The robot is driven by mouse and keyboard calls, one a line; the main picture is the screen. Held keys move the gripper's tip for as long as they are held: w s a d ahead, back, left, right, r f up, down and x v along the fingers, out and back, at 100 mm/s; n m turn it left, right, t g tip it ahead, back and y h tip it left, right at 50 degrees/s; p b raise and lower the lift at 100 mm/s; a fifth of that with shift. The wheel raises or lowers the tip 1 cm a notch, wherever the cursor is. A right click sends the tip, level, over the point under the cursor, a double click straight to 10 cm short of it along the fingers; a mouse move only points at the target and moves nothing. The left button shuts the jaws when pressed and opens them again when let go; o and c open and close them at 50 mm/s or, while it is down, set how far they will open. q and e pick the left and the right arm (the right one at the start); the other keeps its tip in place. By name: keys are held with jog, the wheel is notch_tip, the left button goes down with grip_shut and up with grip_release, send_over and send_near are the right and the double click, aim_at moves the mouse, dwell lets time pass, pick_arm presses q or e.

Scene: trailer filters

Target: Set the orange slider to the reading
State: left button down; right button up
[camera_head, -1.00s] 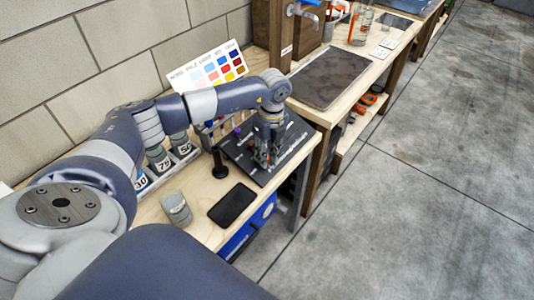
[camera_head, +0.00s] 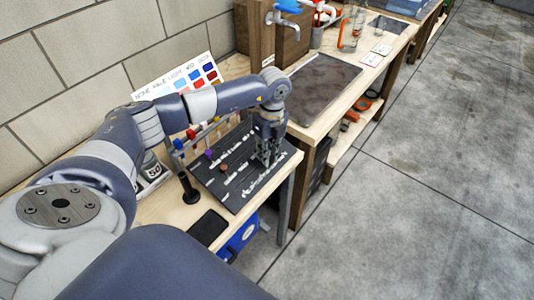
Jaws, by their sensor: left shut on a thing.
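The dark slider panel (camera_head: 212,182) lies tilted on the near workbench, with pale scale marks in rows. A brownish-orange knob (camera_head: 223,168) and a purple knob (camera_head: 208,154) stand on its left part; I cannot tell for sure that the brownish one is the orange slider. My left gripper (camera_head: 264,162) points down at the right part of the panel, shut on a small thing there. Its fingers hide that thing, so its colour does not show. My right gripper is not in view.
A colour chart (camera_head: 178,80) leans on the wall behind. A black upright stand (camera_head: 190,187) and a black flat slab (camera_head: 208,227) are at the panel's left and front. A second bench with a dark mat (camera_head: 325,88) stands beyond. The floor at right is clear.

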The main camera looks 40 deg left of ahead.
pick_arm(q)
jog(key=shift+s+f, duration=0.1)
jog(key=shift+s, duration=0.2)
jog(key=c, duration=1.5)
grip_release()
jog(key=shift+s+r, duration=0.2)
jog(key=shift+s, duration=0.2)
jog(key=shift+c, duration=0.2)
jog(key=shift+w, duration=0.1)
jog(key=shift+r, duration=0.25)
notch_tip(320, 180, up, 11)
jog(key=w, duration=0.1)
jog(key=shift+d+r, duration=0.15)
jog(key=shift+d, duration=0.05)
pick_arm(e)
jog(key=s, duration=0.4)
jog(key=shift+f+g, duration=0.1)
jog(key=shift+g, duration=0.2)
